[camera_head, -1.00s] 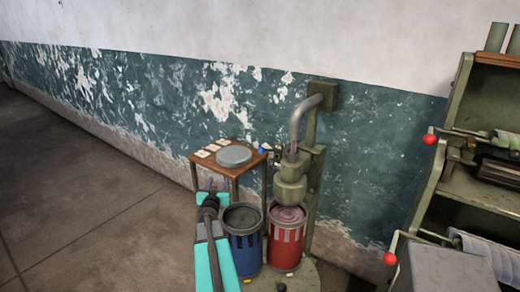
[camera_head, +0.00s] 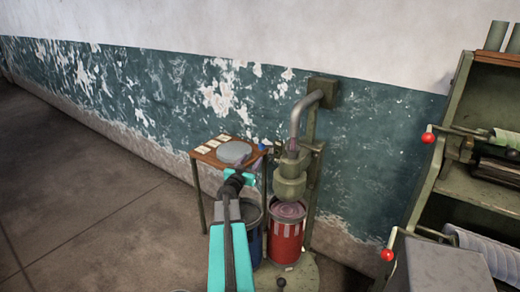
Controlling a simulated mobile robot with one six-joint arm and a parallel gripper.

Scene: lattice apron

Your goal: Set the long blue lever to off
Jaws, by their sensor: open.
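A small blue tip (camera_head: 262,148) shows at the right edge of the small table, beside the green dispenser (camera_head: 290,175). It may be the end of the blue lever; its shaft and setting are too small to tell. My gripper (camera_head: 240,179), with teal fingers, is open in front of the table, a little below and left of the blue tip and apart from it in the picture. My teal and grey arm rises from the bottom of the picture and hides most of the blue drum (camera_head: 256,240).
A red drum (camera_head: 286,242) stands under the dispenser's spout. The small wooden table (camera_head: 205,152) carries a grey round lid (camera_head: 234,152) and pale cards. A green machine with red-knobbed levers (camera_head: 428,138) stands at the right. Floor at the left is clear.

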